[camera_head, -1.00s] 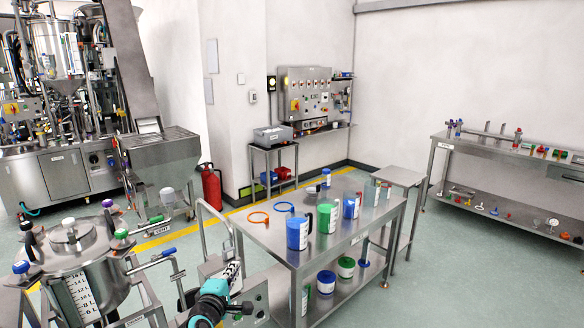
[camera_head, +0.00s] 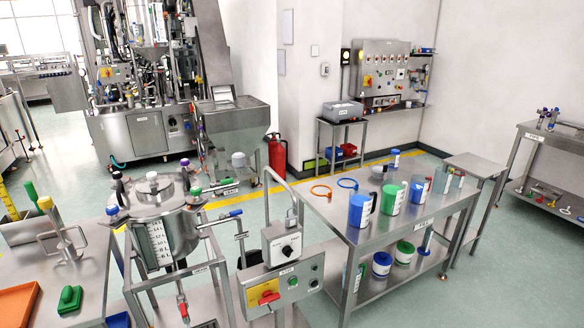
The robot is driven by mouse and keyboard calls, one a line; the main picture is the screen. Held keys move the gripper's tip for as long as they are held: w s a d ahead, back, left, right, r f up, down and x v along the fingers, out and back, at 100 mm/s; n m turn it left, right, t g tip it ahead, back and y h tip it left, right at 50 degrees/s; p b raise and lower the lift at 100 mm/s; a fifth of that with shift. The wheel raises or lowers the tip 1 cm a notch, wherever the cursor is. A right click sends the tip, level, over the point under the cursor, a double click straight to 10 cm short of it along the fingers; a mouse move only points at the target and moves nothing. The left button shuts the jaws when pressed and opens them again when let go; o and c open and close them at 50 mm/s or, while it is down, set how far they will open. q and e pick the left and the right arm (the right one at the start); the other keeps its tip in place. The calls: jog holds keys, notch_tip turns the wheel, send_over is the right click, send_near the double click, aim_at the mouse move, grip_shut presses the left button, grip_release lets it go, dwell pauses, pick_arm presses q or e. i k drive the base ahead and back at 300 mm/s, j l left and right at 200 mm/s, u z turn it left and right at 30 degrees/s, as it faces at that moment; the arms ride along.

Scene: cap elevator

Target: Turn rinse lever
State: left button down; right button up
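A steel vessel (camera_head: 166,229) with a white-capped lid and a level scale stands left of centre. A blue-handled lever (camera_head: 235,213) sticks out on its right side. A green-handled lever (camera_head: 225,183) sits behind it near a small label. A red-handled valve (camera_head: 183,308) hangs below the vessel. A control box (camera_head: 280,285) to the right has a red rotary switch (camera_head: 269,298) on a yellow plate, and a smaller box with a black knob (camera_head: 287,250) above it. I cannot read which handle is marked rinse. Neither gripper is in view.
A steel table (camera_head: 345,225) with blue and green jugs stands right of the control box, with tubs on its lower shelf. A bench with an orange tray (camera_head: 17,303) is at the lower left. A red extinguisher (camera_head: 277,157) stands behind. Floor is free at the right.

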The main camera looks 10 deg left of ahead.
aim_at(221, 217)
jog(key=u, duration=1.55)
jog(key=i+l+z, duration=0.1)
jog(key=i+l, duration=0.4)
jog(key=l, duration=0.15)
jog(key=i+l, duration=0.5)
jog(key=l, duration=0.15)
jog(key=k+z, duration=0.05)
